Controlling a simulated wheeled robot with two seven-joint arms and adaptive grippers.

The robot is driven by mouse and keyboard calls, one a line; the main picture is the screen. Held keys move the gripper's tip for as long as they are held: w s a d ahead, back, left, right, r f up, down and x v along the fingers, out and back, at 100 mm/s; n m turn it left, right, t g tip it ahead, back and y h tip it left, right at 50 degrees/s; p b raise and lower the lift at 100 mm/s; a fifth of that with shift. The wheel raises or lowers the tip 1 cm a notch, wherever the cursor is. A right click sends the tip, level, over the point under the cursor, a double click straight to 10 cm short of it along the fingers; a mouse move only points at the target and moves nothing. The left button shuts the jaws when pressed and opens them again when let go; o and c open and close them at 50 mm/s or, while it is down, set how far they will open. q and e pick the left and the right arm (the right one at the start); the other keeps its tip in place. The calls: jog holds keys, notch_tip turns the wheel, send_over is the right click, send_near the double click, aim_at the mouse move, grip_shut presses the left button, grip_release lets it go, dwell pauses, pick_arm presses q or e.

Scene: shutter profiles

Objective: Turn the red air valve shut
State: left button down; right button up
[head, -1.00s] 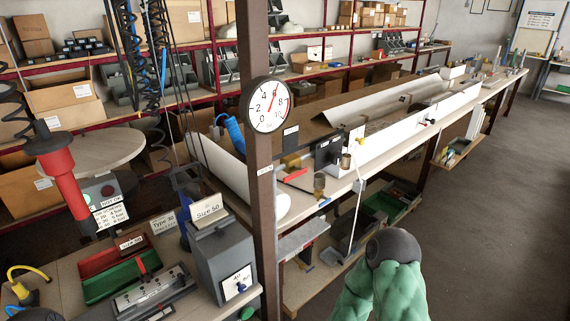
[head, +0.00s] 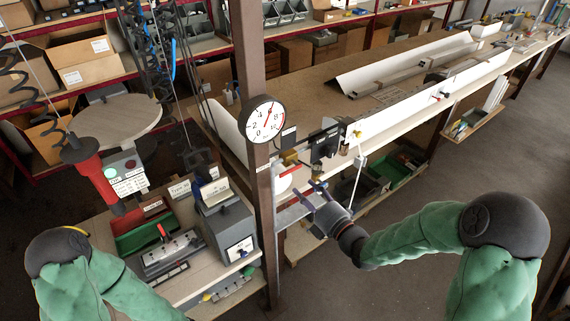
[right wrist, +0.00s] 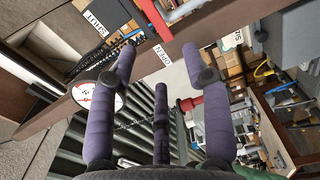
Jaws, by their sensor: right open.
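The red air valve's lever (head: 289,170) is beside the brown post, below the round pressure gauge (head: 262,119). A red bar (right wrist: 184,10), apparently the same lever, shows at the top edge of the right wrist view, partly cut off. My right gripper (head: 309,191) is just below and right of the valve, apart from it. In the right wrist view its purple fingers (right wrist: 160,60) are spread with nothing between them. The gauge needle points up and slightly right. My left arm shows at lower left, but its gripper is out of view.
The brown post (head: 257,200) stands close left of my right gripper. A long workbench (head: 240,84) with white profiles runs to the upper right. A grey box (head: 229,226) and a red-green tray (head: 142,237) are on the lower left bench. The floor at right is open.

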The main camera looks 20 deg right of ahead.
aim_at(285, 173)
jog(key=p+x, duration=0.1)
jog(key=x, duration=0.9)
jog(key=shift+w+a+p, duration=0.2)
jog(key=shift+w+p, duration=0.1)
jog(key=shift+w, duration=0.05)
grip_shut()
